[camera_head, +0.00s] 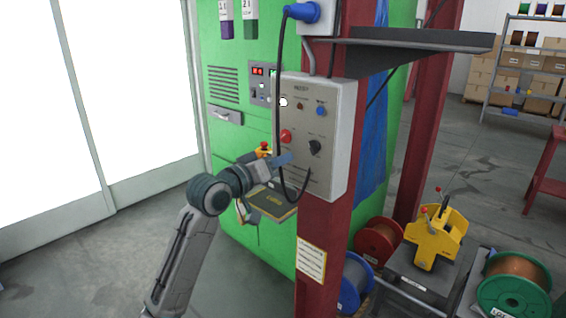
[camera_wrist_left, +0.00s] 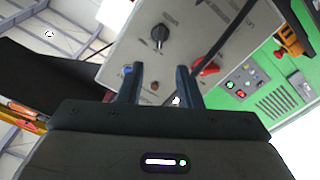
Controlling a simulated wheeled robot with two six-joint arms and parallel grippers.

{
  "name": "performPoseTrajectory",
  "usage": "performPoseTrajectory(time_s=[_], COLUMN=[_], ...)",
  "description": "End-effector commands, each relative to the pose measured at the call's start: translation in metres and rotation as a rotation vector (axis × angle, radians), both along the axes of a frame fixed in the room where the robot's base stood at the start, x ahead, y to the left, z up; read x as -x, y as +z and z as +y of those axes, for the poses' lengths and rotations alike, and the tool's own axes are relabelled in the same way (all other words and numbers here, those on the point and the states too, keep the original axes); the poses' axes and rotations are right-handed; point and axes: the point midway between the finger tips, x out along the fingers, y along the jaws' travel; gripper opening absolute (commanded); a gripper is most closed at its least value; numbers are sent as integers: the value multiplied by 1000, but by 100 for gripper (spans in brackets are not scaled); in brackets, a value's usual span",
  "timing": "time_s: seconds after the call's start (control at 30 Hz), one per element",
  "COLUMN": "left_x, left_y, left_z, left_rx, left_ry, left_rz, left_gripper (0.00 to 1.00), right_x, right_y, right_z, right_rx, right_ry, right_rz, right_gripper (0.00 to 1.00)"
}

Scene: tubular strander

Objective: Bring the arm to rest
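My left arm (camera_head: 190,240) reaches up from the lower left to the front of a grey control box (camera_head: 336,130). My left gripper (camera_head: 282,160) is close to the lower left of the box face, below the red knob (camera_head: 286,136). In the left wrist view the two fingers (camera_wrist_left: 161,84) stand apart with nothing solid gripped between them, and the panel appears upside down behind them. The black knob (camera_wrist_left: 159,34) and the red knob (camera_wrist_left: 207,68) show beyond the fingertips. I cannot tell whether the gripper touches the panel. My right gripper is not in view.
A black cable (camera_head: 278,100) hangs from a blue plug (camera_head: 302,12) in front of the box, near my gripper. A red post (camera_head: 322,225) carries the box. A green cabinet (camera_head: 240,60) stands behind. A yellow device (camera_head: 436,238) and wire spools (camera_head: 515,285) stand right.

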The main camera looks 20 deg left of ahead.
Motion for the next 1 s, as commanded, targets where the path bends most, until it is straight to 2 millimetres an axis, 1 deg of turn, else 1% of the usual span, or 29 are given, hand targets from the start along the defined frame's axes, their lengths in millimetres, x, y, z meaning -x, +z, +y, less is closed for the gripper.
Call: performPoseTrajectory(time_s=[0.4, 0.47, 0.53, 0.57, 0.67, 0.7, 0.77, 0.8, 0.87, 0.9, 0.97, 1.0], left_x=[-1, -4, -12, -17, -34, -39, -45, -46, -46, -43, -36, -30], left_y=[-2, -10, -32, -45, -106, -136, -182, -212, -258, -289, -335, -364], left_z=[0, 2, 7, 11, 24, 30, 38, 44, 51, 55, 61, 65], left_rx=[0, -1, -4, -5, -18, -27, -44, -58, -80, -95, -122, -141], left_ry=[2, 8, 26, 36, 83, 103, 132, 151, 175, 190, 209, 221], left_rz=[3, 15, 44, 60, 134, 171, 225, 261, 311, 349, 400, 434], left_gripper=[32, 32, 32, 32, 32, 32, 32, 32, 32, 32, 32, 32], right_x=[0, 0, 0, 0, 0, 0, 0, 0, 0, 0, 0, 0], right_y=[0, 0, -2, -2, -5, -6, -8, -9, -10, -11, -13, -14], right_z=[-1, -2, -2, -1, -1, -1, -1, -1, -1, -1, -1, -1], right_rx=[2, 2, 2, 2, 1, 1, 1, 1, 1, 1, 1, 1], right_ry=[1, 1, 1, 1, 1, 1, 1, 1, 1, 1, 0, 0], right_rz=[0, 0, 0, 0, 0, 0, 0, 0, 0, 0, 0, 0], right_gripper=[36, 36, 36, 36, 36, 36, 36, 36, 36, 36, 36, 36])
